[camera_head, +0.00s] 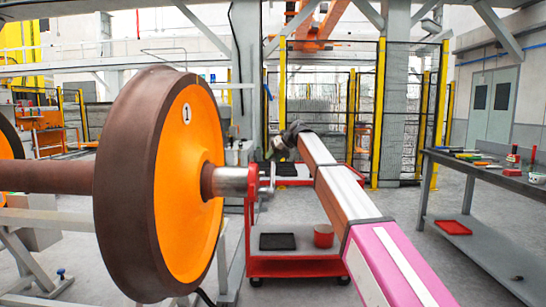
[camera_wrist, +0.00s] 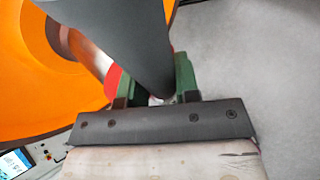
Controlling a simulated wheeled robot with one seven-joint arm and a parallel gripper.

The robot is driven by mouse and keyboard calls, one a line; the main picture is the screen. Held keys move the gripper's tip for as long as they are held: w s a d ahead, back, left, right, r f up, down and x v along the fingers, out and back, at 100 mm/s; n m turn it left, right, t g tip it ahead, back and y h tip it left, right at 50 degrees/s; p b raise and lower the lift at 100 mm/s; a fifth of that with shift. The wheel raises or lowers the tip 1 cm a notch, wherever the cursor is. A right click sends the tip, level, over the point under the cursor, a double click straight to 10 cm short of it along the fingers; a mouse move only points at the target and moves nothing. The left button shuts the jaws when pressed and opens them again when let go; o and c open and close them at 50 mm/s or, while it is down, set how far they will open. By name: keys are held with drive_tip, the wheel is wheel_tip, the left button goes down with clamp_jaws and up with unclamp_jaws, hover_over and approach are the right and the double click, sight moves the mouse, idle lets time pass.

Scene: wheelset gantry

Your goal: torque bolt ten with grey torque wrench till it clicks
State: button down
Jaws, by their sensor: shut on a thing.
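The orange wheel (camera_head: 190,150) with a brown rim and a "1" label stands at left in the head view. Its silver axle end (camera_head: 231,181) points right toward small metal parts. No bolt number can be read, and I cannot pick out bolt ten. My gripper (camera_head: 288,138) is at the end of my arm, right of the wheel and above the axle end. In the wrist view my gripper (camera_wrist: 155,92) is shut on a dark grey long body, which looks like the grey torque wrench (camera_wrist: 120,35). It reaches up past the green finger parts. Its working end is hidden.
A red trolley (camera_head: 285,266) with a black tray (camera_head: 277,241) and a red pot (camera_head: 323,236) stands behind. A workbench (camera_head: 480,170) with several tools is at right. A screen (camera_wrist: 15,163) shows at the wrist view's lower left. Floor between trolley and bench is clear.

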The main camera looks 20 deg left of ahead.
drive_tip(key=shift+w+a+f+m+g, duration=0.15)
drive_tip(key=shift+w+f+g, duration=0.15)
drive_tip(key=shift+w, duration=0.15)
drive_tip(key=shift+w+a+f+m+g, duration=0.1)
drive_tip(key=shift+w+f+m+g, duration=0.15)
drive_tip(key=shift+w, duration=0.2)
drive_tip(key=shift+f, duration=0.25)
drive_tip(key=s+r, duration=0.1)
drive_tip(key=s+r+n+t, duration=0.1)
drive_tip(key=shift+s+d+r+t, duration=0.1)
drive_tip(key=shift+s+d+t, duration=0.15)
drive_tip(key=shift+s+d, duration=0.15)
drive_tip(key=shift+r, duration=0.2)
